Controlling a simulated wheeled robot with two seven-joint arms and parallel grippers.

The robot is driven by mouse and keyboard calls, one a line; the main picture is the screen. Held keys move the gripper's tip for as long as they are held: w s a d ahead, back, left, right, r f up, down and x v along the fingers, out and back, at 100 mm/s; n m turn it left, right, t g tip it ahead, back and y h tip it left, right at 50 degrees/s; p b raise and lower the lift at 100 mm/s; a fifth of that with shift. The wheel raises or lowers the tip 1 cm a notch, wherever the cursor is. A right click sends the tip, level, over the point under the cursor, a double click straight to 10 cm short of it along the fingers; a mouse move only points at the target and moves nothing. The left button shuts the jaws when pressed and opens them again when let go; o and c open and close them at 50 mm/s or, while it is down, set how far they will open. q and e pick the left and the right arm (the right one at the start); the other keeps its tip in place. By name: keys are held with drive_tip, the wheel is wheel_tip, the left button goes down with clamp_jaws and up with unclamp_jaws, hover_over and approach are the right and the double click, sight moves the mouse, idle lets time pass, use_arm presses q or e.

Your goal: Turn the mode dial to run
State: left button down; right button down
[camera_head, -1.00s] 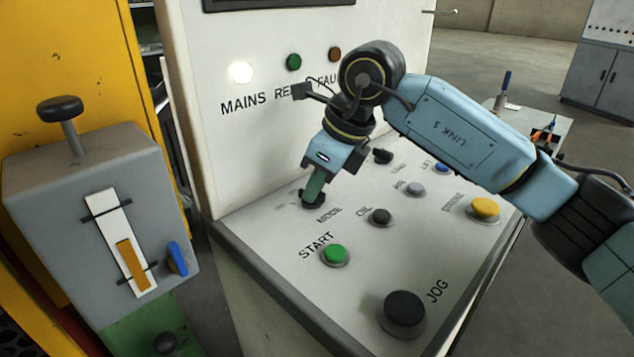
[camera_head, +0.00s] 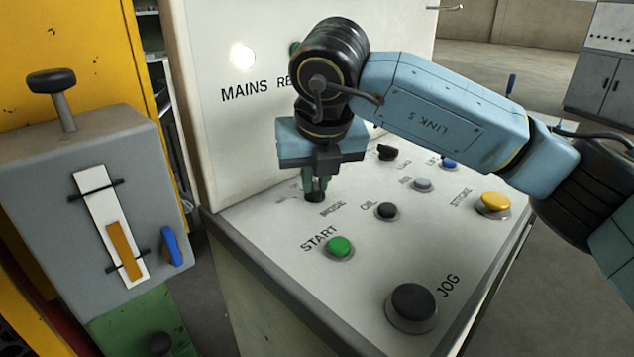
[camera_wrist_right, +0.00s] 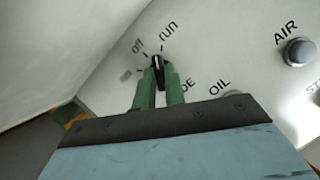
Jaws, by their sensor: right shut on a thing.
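The mode dial (camera_head: 315,197) is a small black knob on the white sloping panel, above the word MODE. My right gripper (camera_head: 314,185) points down at it with green fingers shut on the knob. In the right wrist view the dial (camera_wrist_right: 157,62) sits between the tips of the right gripper (camera_wrist_right: 158,76). The printed words "off" and "run" lie just beyond it, with "run" to the right. The dial's ridge points roughly up the picture; I cannot tell exactly which mark it meets. The fingers hide part of the dial. My left gripper is out of view.
Close by on the panel are the black OIL button (camera_head: 386,211), green START button (camera_head: 340,247), large black JOG button (camera_head: 412,305) and yellow STROKE button (camera_head: 493,202). A grey lever box (camera_head: 90,210) stands left. The lit MAINS lamp (camera_head: 242,56) is on the upright panel.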

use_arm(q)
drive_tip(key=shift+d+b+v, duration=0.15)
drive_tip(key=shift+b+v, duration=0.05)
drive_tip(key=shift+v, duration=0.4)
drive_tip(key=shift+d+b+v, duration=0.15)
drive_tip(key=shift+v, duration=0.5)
use_arm(e)
drive_tip(key=shift+a+m+h, duration=0.1)
drive_tip(key=shift+m+h, duration=0.4)
drive_tip(key=shift+m, duration=0.8)
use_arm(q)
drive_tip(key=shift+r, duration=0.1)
use_arm(e)
drive_tip(key=c, duration=1.5)
unclamp_jaws()
drive_tip(key=shift+o, duration=0.2)
